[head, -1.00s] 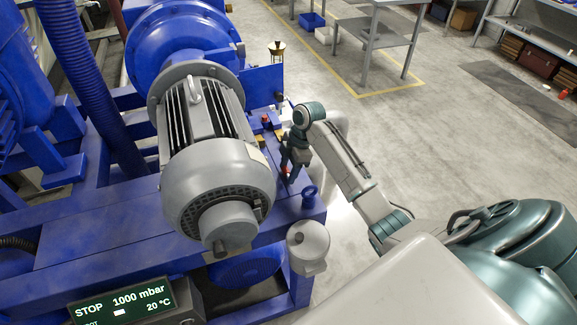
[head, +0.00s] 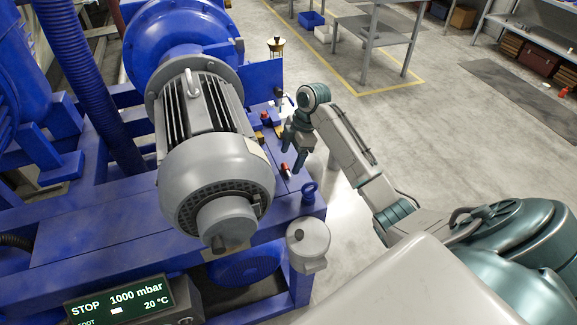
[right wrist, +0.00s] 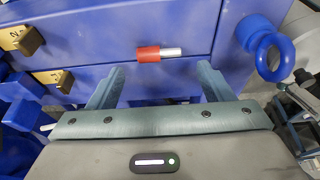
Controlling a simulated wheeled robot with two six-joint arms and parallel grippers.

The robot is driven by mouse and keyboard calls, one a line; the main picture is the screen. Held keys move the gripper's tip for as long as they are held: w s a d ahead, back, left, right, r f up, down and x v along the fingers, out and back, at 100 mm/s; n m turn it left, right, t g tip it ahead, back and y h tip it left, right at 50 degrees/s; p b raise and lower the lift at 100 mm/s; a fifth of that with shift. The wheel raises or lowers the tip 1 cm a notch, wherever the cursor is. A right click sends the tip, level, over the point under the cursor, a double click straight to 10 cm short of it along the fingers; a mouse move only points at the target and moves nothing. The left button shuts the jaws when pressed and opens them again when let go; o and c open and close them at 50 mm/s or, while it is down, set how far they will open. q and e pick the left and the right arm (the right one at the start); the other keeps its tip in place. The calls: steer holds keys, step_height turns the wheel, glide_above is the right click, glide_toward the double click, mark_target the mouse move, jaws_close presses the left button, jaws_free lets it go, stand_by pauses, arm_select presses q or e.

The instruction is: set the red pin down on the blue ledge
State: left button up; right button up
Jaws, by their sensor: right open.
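The red pin (head: 285,167), with a bare silver end, lies on its side on the blue ledge (head: 268,193) beside the grey motor. In the right wrist view the pin (right wrist: 150,54) lies crosswise on the blue surface (right wrist: 105,50), red end left and silver end right, beyond the fingertips. My right gripper (head: 292,157) is just above and to the right of the pin in the head view. Its two fingers (right wrist: 161,72) are spread apart with nothing between them, clear of the pin. My left gripper is not in view.
A blue ring eye (head: 309,190) stands at the ledge's near right corner. Brass tags (right wrist: 52,78) numbered 2 and 3 are on the left in the wrist view. The large grey motor (head: 215,170) borders the ledge on the left. Open floor lies to the right.

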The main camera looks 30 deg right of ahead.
arm_select(q)
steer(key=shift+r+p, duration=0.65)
steer(key=shift+p, duration=0.3)
arm_select(e)
steer(key=v, duration=0.8)
steer(key=shift+r, duration=0.1)
